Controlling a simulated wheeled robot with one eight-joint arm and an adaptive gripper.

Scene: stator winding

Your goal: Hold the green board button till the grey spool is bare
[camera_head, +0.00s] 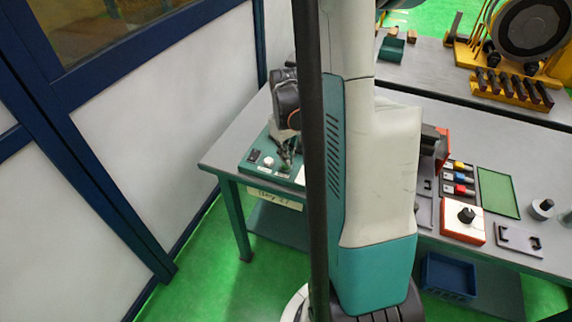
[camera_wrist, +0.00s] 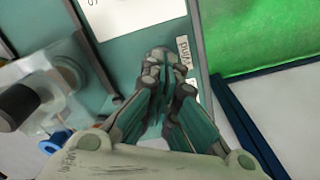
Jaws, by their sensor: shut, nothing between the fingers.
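The teal-green board (camera_head: 266,178) lies on the left end of the grey bench. It carries a white knob (camera_head: 268,162) and a dark switch (camera_head: 254,155). My gripper (camera_head: 287,160) points down at the board, right of the white knob. In the wrist view my gripper (camera_wrist: 157,62) is shut and empty, its fingertips together over the board (camera_wrist: 130,58) beside a white label reading "Wind" (camera_wrist: 183,52). No green button shows; the fingertips may cover it. I cannot tell contact. I cannot make out the grey spool for sure; my arm hides the bench's middle.
A clear cover with a dark cylinder (camera_wrist: 18,103) is left of the gripper. A blue-framed partition (camera_head: 170,100) stands left of the bench.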

